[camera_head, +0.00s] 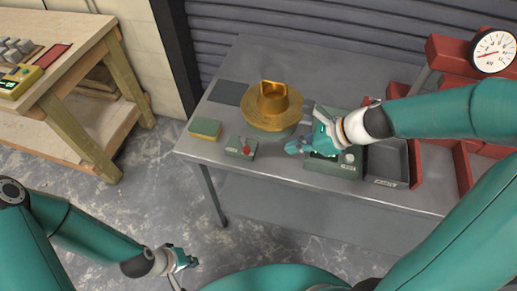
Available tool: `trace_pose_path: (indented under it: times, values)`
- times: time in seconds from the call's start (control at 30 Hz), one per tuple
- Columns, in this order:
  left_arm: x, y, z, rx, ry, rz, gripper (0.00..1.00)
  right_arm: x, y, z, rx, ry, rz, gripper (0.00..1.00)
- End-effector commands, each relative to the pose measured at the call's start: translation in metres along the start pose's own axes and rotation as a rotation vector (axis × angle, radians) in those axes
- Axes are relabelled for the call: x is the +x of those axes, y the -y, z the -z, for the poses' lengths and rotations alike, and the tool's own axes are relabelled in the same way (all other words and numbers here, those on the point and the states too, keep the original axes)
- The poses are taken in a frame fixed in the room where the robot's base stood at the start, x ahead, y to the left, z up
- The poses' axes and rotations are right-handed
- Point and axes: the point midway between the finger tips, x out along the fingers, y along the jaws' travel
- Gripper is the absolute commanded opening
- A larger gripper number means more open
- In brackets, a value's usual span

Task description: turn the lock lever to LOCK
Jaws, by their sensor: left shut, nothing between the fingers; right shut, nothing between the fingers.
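A small green box (241,148) with a red-tipped lever (245,149) stands near the front edge of the grey metal table (278,171). Its label is too small to read, so I cannot tell the lever's setting. A larger green control box (345,169) stands to the right, with a round knob and a lit green spot, partly hidden by my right arm. My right gripper (296,147) is shut and empty, between the two boxes, apart from the red-tipped lever. My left gripper (186,262) is shut and empty, low in front of the table.
A gold stepped part (272,104) sits on a round base behind the small box. A green-and-yellow block (205,130) and a dark mat (229,93) lie to the left. A grey tray (388,160) and red bins (462,166) stand right, below a dial gauge (494,51).

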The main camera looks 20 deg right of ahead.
Motion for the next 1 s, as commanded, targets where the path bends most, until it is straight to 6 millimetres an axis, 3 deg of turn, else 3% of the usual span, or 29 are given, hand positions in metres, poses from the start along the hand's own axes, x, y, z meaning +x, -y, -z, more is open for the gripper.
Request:
trace_pose_path:
  times: [0.4,0.6,1.0]
  values:
    - [0.024,0.009,0.0,0.0,0.0,0.0,0.0,0.087,-0.002,0.002,-0.003,-0.002,-0.007,0.0]
    - [0.015,0.005,0.0,0.0,-0.001,0.0,0.0,0.102,-0.001,-0.022,-0.003,-0.001,-0.003,0.0]
    - [0.015,0.005,0.0,0.0,0.0,0.0,0.0,0.109,-0.001,-0.028,-0.002,-0.001,-0.002,0.0]
